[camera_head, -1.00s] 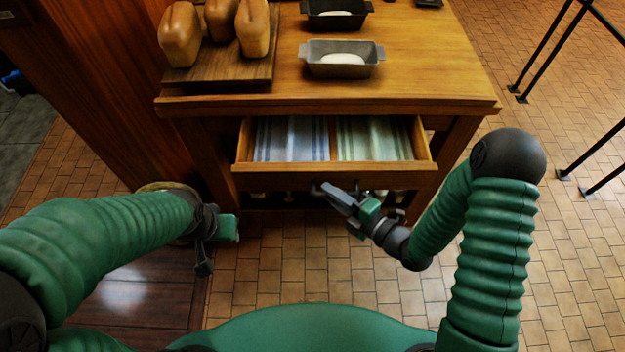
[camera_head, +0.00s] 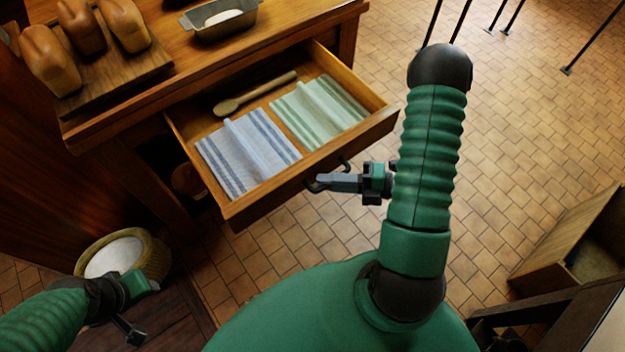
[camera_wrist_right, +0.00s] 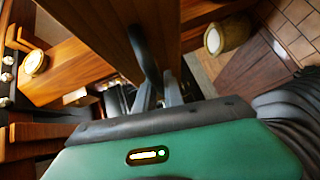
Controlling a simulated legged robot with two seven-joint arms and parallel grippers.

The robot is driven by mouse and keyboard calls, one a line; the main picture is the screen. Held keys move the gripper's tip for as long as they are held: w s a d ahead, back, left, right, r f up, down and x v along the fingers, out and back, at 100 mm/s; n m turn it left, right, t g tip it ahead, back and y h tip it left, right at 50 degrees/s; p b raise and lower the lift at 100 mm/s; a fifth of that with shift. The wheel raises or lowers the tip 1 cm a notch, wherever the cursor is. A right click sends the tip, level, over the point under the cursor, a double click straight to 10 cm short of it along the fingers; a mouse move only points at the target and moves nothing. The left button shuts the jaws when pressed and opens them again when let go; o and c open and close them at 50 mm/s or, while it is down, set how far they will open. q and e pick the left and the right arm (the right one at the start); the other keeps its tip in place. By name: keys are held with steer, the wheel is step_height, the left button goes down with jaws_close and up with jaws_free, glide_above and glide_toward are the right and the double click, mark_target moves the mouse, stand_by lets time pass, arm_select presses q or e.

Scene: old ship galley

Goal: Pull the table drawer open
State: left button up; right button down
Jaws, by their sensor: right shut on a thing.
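The table drawer (camera_head: 312,160) is pulled out from the wooden table (camera_head: 110,118). It holds a blue-striped cloth (camera_head: 247,155), a green-striped cloth (camera_head: 318,112) and a wooden spoon (camera_head: 256,92). My right gripper (camera_head: 318,183) is at the drawer front, shut on the dark drawer handle (camera_head: 345,164). In the right wrist view the handle (camera_wrist_right: 146,58) runs down between the two fingers. My left gripper (camera_head: 145,310) is at the lower left, away from the drawer, above the floor; its finger gap is not clear.
Bread loaves (camera_head: 88,28) on a board and a grey loaf tin (camera_head: 220,18) stand on the table top. A round basket with white contents (camera_head: 118,258) is near my left gripper. A wooden crate (camera_head: 575,245) stands at the right.

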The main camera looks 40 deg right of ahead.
steer(key=shift+s+f, duration=0.1)
steer(key=c, duration=1.5)
jaws_free()
steer(key=shift+o, duration=0.2)
steer(key=shift+d, duration=0.15)
steer(key=shift+s+d, duration=0.2)
steer(key=shift+d, duration=0.1)
steer(key=p+v, duration=0.1)
steer(key=v, duration=1.5)
steer(key=shift+a, duration=0.1)
